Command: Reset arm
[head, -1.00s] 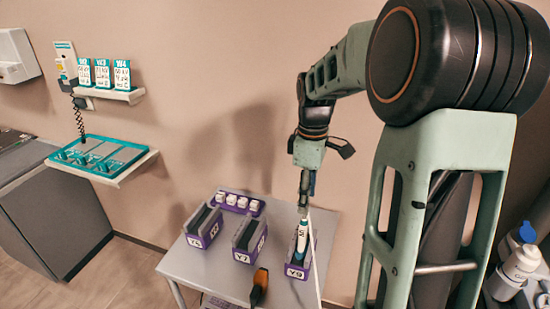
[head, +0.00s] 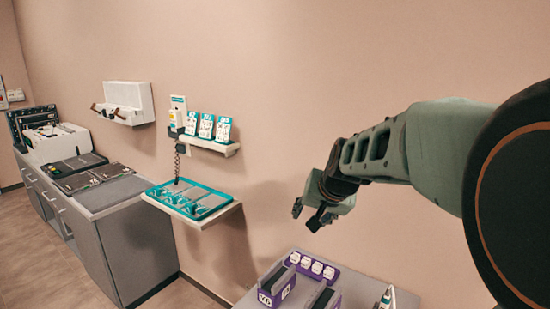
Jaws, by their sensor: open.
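My gripper (head: 309,214) is at the end of my bent arm, in front of the bare wall and above the grey table (head: 252,294). It is empty and apart from everything on the table. The gap between its fingers is small in this view. A white and teal pen-like device (head: 385,298) stands at the table's right, cut off by the bottom edge of the picture.
Purple bins (head: 276,287) and a purple rack (head: 315,266) with white blocks stand on the table. A wall shelf (head: 207,217) holds a teal tray (head: 186,197); a small shelf (head: 222,147) above holds cards. Grey cabinets (head: 127,240) line the left. The wall around my gripper is clear.

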